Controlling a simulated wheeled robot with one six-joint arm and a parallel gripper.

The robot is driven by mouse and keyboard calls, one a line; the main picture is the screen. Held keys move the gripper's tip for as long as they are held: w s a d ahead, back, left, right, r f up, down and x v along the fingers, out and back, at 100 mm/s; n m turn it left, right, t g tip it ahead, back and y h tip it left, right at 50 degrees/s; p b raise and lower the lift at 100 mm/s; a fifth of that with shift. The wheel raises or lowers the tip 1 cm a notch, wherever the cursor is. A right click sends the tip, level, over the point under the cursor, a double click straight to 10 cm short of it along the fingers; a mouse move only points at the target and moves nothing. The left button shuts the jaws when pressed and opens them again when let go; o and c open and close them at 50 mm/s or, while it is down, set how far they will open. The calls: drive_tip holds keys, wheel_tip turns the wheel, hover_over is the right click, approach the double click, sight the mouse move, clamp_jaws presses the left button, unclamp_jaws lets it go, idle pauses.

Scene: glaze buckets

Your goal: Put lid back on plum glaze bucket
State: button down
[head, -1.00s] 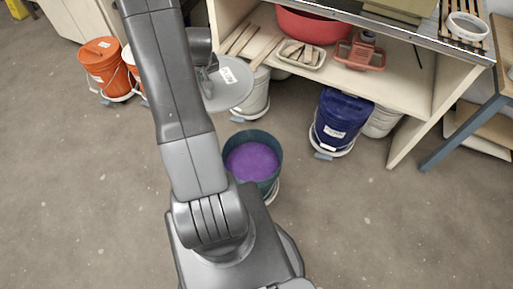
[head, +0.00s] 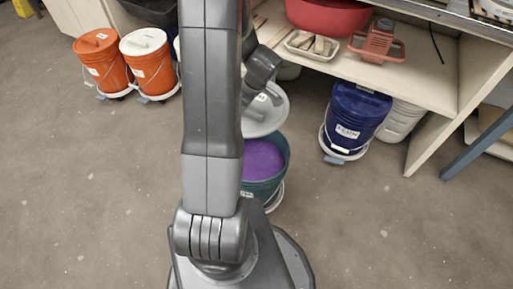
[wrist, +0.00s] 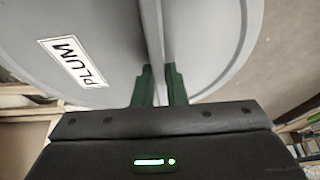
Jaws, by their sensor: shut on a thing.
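The grey round lid (head: 268,118) is held by my gripper. In the wrist view the lid (wrist: 207,45) fills the top, with a white label reading PLUM on its left half. My gripper's green fingertips (wrist: 160,85) are shut on the raised bar across the lid's middle. The teal bucket (head: 277,158) stands open on the floor, with purple glaze (head: 261,160) inside. In the head view the lid overlaps the bucket's far rim, apparently above it; the height gap is unclear. My arm hides the bucket's left side and part of the lid.
A blue bucket (head: 352,115) stands on a wheeled base to the right, a pale bucket (head: 402,121) behind it. Two orange buckets, one with a white lid (head: 143,42), stand at left. A shelf with a red basin (head: 328,14) lies behind. The front floor is clear.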

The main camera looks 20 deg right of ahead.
drive_tip(key=s+d+f+n+g+b, duration=0.1)
drive_tip(key=s+f+n+b, duration=0.2)
drive_tip(key=f+b, duration=0.5)
drive_tip(key=s+d+f+n+g+y+b, duration=0.1)
drive_tip(key=s+f+n+b, duration=0.2)
drive_tip(key=f+b, duration=0.5)
drive_tip(key=shift+s+d+f, duration=0.3)
drive_tip(key=shift+f, duration=0.5)
drive_tip(key=shift+f+b, duration=0.8)
drive_tip(key=shift+b, duration=1.05)
idle(1.5)
idle(0.3)
drive_tip(key=c, duration=0.9)
unclamp_jaws()
drive_tip(key=shift+r, duration=0.1)
wheel_tip(320, 180, up, 7)
drive_tip(key=p, duration=0.4)
